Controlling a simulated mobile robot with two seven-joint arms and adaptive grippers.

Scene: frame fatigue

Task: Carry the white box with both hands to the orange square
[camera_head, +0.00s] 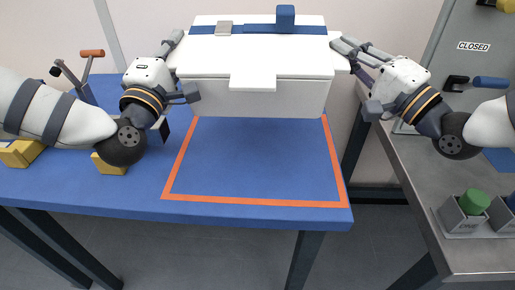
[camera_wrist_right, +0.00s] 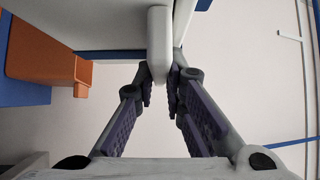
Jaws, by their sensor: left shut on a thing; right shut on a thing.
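The white box (camera_head: 300,95) is at the top middle of the head view, level, over the far part of the orange square (camera_head: 255,203), an outline on the blue table. The near part of the square is bare. I cannot tell whether the box is clear of the table. My left gripper (camera_head: 174,42) is shut at the box's left side. My right gripper (camera_head: 346,46) is shut at its right side. In the right wrist view, my right gripper's fingers (camera_wrist_right: 160,88) pinch a white bar-like part of the box (camera_wrist_right: 159,40).
Yellow blocks (camera_head: 108,165) and an orange-handled tool (camera_head: 91,54) are on the blue table's left. A grey bench (camera_head: 425,180) with a green cylinder in a grey holder (camera_head: 473,202) stands right, across a gap. A grey cabinet (camera_head: 440,50) marked CLOSED stands behind.

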